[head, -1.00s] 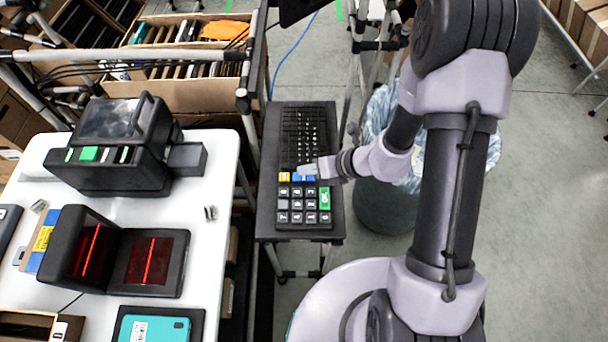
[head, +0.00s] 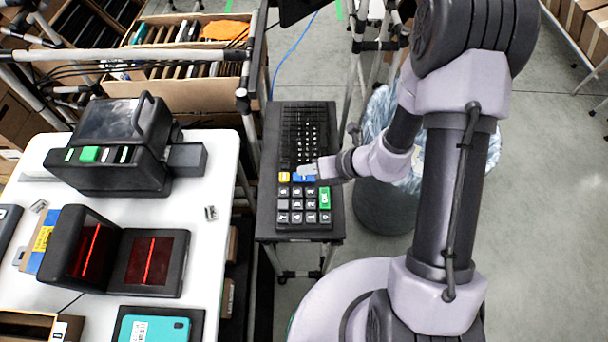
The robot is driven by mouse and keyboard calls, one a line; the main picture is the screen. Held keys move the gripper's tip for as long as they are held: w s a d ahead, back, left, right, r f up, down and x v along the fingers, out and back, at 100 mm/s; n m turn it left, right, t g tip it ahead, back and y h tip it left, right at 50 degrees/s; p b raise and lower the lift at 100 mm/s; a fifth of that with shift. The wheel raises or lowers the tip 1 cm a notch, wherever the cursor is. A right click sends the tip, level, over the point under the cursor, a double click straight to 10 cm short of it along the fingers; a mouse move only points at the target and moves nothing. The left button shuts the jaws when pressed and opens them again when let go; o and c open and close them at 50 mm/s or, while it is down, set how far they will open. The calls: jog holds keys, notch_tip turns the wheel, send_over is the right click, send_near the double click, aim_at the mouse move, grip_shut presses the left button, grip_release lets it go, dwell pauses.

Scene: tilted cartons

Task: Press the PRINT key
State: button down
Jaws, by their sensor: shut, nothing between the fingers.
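A black keyboard with a keypad (head: 304,217) lies on a narrow dark stand in the middle of the head view. On it are a blue key (head: 302,178), a yellow key (head: 284,177), a green key (head: 325,198) and several dark number keys. I cannot read a PRINT label on any key. My gripper (head: 306,170) is shut and empty, its fingertips at the blue key's upper edge and hiding part of it. I cannot tell whether they touch the key or hover just above it.
On the white table (head: 219,262) at left stand a black printer-like machine (head: 115,150) with a green button and a scanner (head: 125,258) with red lines. A bin with a clear liner (head: 384,205) stands right of the stand, behind my arm.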

aim_at(308, 178)
jog(key=shift+f+b, duration=0.4)
jog(key=shift+f+b, duration=0.35)
jog(key=shift+f, duration=0.1)
dwell(0.6)
jog(key=shift+r+p, duration=0.7)
jog(key=shift+r, duration=0.2)
notch_tip(308, 178, up, 5)
jog(key=p, duration=0.4)
jog(key=shift+r, duration=0.1)
dwell(0.5)
